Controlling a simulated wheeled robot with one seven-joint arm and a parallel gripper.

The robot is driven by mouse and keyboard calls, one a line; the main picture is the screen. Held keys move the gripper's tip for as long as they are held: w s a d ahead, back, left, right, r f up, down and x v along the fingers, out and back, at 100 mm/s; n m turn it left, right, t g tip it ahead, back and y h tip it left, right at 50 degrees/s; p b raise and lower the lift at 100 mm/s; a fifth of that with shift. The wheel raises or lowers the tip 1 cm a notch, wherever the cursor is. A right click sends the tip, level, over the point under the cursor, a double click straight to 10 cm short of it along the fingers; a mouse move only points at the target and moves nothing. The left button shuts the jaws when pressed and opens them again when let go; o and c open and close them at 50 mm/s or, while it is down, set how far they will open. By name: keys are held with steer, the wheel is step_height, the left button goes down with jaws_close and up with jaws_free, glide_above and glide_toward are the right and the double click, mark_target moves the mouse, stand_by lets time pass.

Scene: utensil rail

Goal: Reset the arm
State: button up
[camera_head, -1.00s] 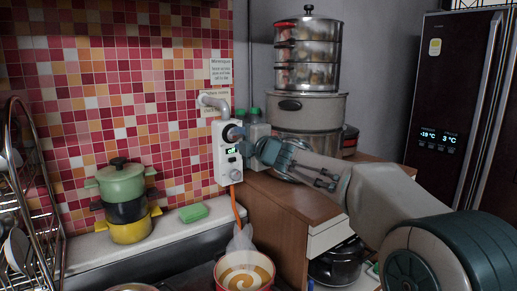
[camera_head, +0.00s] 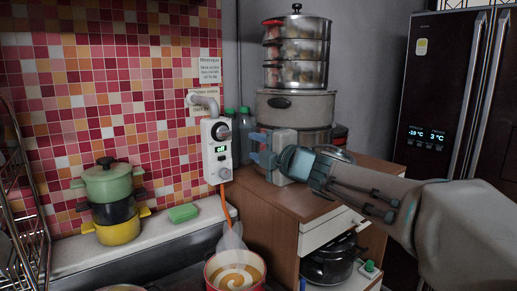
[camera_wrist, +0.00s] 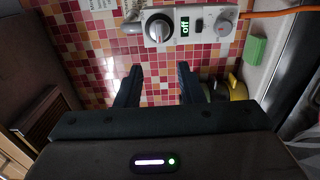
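My gripper (camera_head: 264,149) is in front of the cabinet and to the right of the white wall control box (camera_head: 217,150), apart from it. In the wrist view the two dark fingers (camera_wrist: 157,88) are spread with nothing between them but the tiled wall behind. My arm reaches in from the right in the head view.
Stacked green, black and yellow pots (camera_head: 112,200) stand on the left ledge beside a green sponge (camera_head: 183,213). A steel steamer (camera_head: 297,55) sits on a large pot (camera_head: 295,108) on the wooden cabinet (camera_head: 265,200). A swirled pan (camera_head: 236,272) is below. A dark fridge (camera_head: 440,90) stands right.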

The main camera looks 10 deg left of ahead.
steer(key=shift+d, duration=0.1)
steer(key=s+d+f+m+t+h+p, duration=0.1)
steer(key=d+f+m+h, duration=0.45)
steer(key=d+m, duration=0.4)
steer(key=s+d+f+m+t+h+p, duration=0.15)
steer(key=d+f+m+h, duration=0.25)
steer(key=d+m+h, duration=0.55)
steer(key=s+d+f+m+g+p, duration=0.1)
steer(key=s+d+f+m+g, duration=0.2)
steer(key=s+f, duration=0.2)
steer(key=s+d+f+m+g, duration=0.3)
steer(key=s+f+g, duration=0.1)
steer(key=s, duration=0.7)
steer(key=s+d+f+m+g+y+p, duration=0.1)
steer(key=s+d+f+m+g, duration=0.2)
steer(key=s+f, duration=0.3)
steer(key=shift+s+d+f+g+p, duration=0.25)
steer(key=shift+s+d+g, duration=0.4)
steer(key=shift+s, duration=0.45)
steer(key=shift+a+r, duration=0.1)
